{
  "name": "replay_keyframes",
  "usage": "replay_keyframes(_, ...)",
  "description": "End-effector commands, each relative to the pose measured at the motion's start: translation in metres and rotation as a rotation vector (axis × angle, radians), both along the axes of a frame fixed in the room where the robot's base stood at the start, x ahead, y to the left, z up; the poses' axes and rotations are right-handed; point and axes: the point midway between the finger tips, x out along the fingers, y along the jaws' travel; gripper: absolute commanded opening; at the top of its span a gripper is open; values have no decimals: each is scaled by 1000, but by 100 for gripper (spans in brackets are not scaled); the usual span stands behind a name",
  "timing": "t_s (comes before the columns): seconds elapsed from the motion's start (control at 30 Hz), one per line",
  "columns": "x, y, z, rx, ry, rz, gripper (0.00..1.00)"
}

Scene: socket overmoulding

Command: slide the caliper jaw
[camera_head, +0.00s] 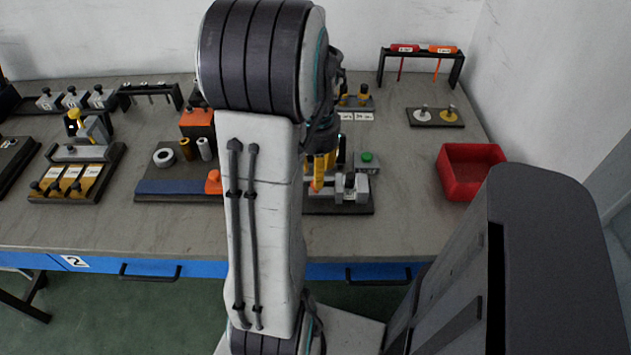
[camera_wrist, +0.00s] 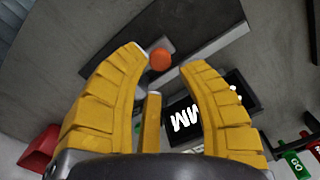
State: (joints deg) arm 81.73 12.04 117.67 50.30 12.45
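In the wrist view, an orange round knob (camera_wrist: 160,59) shows between the tips of my yellow gripper (camera_wrist: 163,62). The fingers stand apart, with a gap to the knob at the right and the left fingertip very near it; contact cannot be told. The knob seems to belong to the caliper's sliding jaw, on a grey bar. A dark display with "MM" (camera_wrist: 195,120) lies partly behind the right finger. In the head view, my gripper (camera_head: 319,180) points down over the grey fixture (camera_head: 350,190); my arm hides the fixture's left part.
A green button (camera_head: 367,157) sits just behind the fixture. A red bin (camera_head: 470,172) stands to the right, with clear bench between. A screwdriver rack (camera_head: 420,52) stands at the back right.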

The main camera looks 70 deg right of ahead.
Motion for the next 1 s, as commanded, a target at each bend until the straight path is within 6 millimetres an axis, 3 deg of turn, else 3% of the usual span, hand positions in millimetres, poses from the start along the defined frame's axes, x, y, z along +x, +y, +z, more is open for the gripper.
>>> replay_keyframes(0.3, 0, 0, -32, 2, 0, 1, 35)
replay_keyframes(0.77, 0, 0, -37, 0, 0, 1, 38)
replay_keyframes(1.0, 0, 0, -37, 0, 0, 1, 16)
